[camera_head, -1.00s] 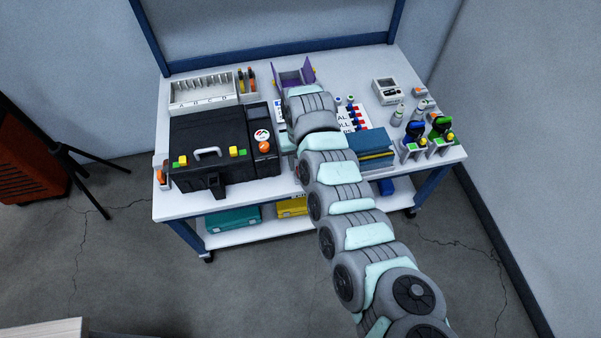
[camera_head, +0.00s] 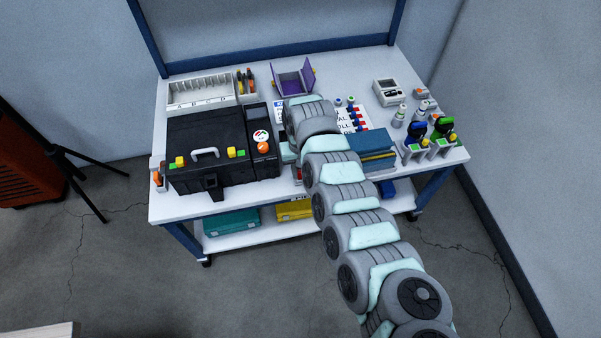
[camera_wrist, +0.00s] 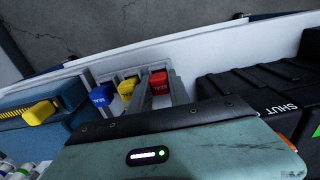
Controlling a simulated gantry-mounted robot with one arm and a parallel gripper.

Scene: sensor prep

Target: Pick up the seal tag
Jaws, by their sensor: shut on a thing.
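In the wrist view three small tags sit in a row at a pale rack near the table's edge: a blue tag (camera_wrist: 100,95), a yellow tag (camera_wrist: 127,88) and a red tag (camera_wrist: 158,77). Each seems to carry small lettering. My gripper (camera_wrist: 158,90) reaches to the red tag, its grey fingers on either side, shut on it. The blue and yellow tags are beside the fingers, free of them. The red tag's lower part is hidden. In the head view my arm hides the fingertips and most of the rack.
A black case (camera_head: 215,155) stands to the left and blue boxes (camera_head: 372,150) to the right of my arm. A purple open holder (camera_head: 293,78) and a lettered white sheet (camera_head: 352,118) lie behind. Bottles and coloured tools crowd the right end.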

